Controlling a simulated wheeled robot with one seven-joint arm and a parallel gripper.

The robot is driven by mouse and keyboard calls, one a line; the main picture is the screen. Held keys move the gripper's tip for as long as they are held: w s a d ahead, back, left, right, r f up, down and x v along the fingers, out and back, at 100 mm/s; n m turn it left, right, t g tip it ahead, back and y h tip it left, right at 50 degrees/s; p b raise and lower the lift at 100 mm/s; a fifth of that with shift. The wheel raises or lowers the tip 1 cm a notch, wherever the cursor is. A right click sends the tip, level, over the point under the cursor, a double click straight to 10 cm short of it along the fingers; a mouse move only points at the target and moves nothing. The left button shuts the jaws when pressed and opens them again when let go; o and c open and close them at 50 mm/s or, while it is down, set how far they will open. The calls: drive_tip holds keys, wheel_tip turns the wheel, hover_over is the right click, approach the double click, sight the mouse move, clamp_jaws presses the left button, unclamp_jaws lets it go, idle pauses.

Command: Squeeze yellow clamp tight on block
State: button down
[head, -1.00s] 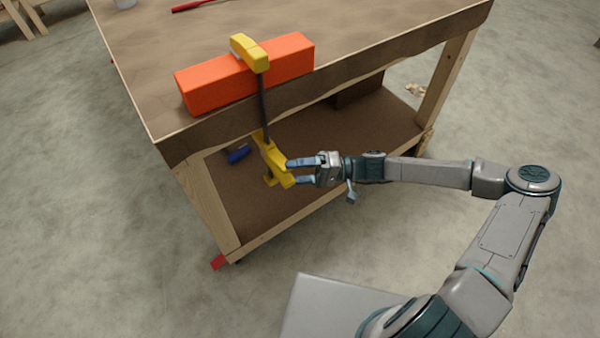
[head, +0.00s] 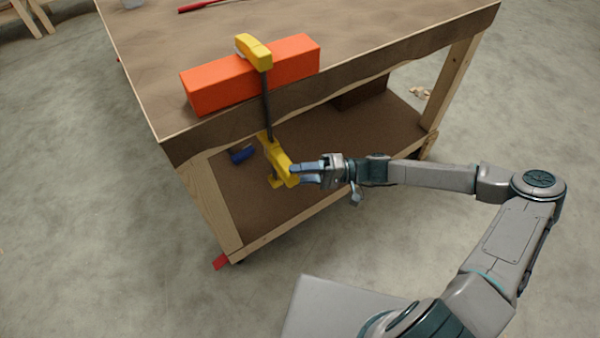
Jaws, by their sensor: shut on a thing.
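The yellow clamp (head: 280,158) hangs over the front edge of the wooden table. Its upper yellow jaw (head: 254,51) lies on top of the orange block (head: 222,83). Its dark bar (head: 267,105) runs down in front of the table edge, and its yellow lower part sits below the tabletop. The block lies along the table edge. My gripper (head: 295,175) is at the clamp's lower yellow part, coming from the right, with its fingers shut on it. The fingertips partly cover the end of that part. Whether the clamp's lower jaw touches the table's underside is hidden.
The wooden table (head: 400,28) has a brown lower shelf (head: 250,215) holding a blue object (head: 242,154) and a dark box (head: 362,92). A red bar (head: 203,5) lies at the back of the tabletop.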

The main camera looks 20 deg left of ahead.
drive_tip(key=shift+d, duration=0.15)
drive_tip(key=shift+s+d, duration=0.35)
drive_tip(key=shift+d, duration=0.4)
drive_tip(key=shift+s+d, duration=0.3)
drive_tip(key=shift+d, duration=0.4)
drive_tip(key=c, duration=0.7)
unclamp_jaws()
drive_tip(key=shift+o, duration=0.2)
drive_tip(key=shift+r+p, duration=0.6)
drive_tip(key=shift+r, duration=0.05)
drive_tip(key=shift+w+a+f, duration=0.1)
drive_tip(key=shift+w+a, duration=0.05)
drive_tip(key=shift+a, duration=0.45)
drive_tip(key=shift+w+a, duration=0.15)
drive_tip(key=shift+a, duration=0.4)
